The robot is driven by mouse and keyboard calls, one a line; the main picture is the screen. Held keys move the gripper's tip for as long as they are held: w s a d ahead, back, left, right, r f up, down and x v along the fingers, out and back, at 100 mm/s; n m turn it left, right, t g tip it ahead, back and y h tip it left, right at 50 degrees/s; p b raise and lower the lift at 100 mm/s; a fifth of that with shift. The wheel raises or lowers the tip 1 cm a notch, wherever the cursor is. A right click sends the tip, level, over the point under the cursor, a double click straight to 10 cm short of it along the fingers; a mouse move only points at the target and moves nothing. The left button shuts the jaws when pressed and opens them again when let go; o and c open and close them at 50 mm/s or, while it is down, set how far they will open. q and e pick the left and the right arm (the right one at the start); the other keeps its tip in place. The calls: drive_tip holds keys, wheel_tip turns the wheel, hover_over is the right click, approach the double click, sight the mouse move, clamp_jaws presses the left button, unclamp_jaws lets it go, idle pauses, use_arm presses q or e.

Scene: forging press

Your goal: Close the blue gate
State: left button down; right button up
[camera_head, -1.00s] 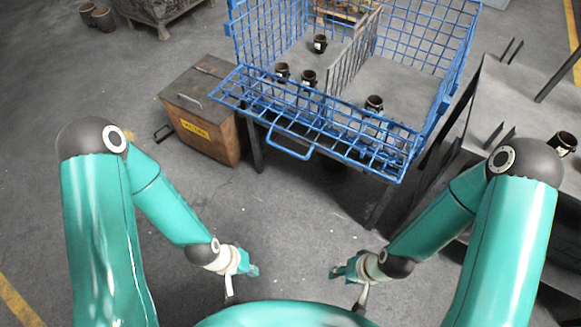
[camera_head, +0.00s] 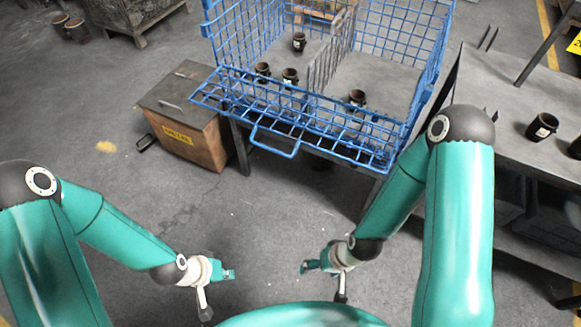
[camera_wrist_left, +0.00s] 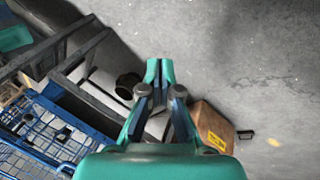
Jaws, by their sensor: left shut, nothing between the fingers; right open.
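The blue gate (camera_head: 292,128) is the wire-mesh front panel of the blue cage (camera_head: 388,40). It is folded down and outward, so the cage front is open. A blue loop handle (camera_head: 274,150) sticks out from its near edge. My left gripper (camera_head: 229,274) is shut and empty, well below and to the left of the handle in the head view. Its fingers (camera_wrist_left: 160,68) also show in the left wrist view, with part of the blue mesh (camera_wrist_left: 45,130) at lower left. My right gripper (camera_head: 306,267) is open and empty, below the handle. Neither gripper touches the gate.
Several dark cups (camera_head: 290,76) stand inside the cage, with a mesh divider (camera_head: 331,50) between them. A brown box (camera_head: 185,125) stands left of the cage. A grey table (camera_head: 500,100) with dark cups stands at right. The floor in front of the gate is clear.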

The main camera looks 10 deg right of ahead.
use_arm(q)
drive_tip(key=w+d+f+m+t+h+b, duration=0.2)
drive_tip(key=w+d+m+t+b, duration=0.35)
drive_tip(key=w+m+b, duration=1)
drive_tip(key=w+d+r+m+t+h+b, duration=0.15)
drive_tip(key=d+r+m+b, duration=0.35)
drive_tip(key=m+b, duration=0.55)
drive_tip(key=w+d+r+m+t+h+b, duration=0.15)
drive_tip(key=d+r+m+b, duration=0.45)
drive_tip(key=m, duration=0.7)
drive_tip(key=w+d+p, duration=0.2)
drive_tip(key=w+d, duration=0.2)
drive_tip(key=w, duration=0.2)
drive_tip(key=shift+w+d+f, duration=0.15)
drive_tip(key=shift+w+d, duration=0.1)
drive_tip(key=shift+w, duration=0.15)
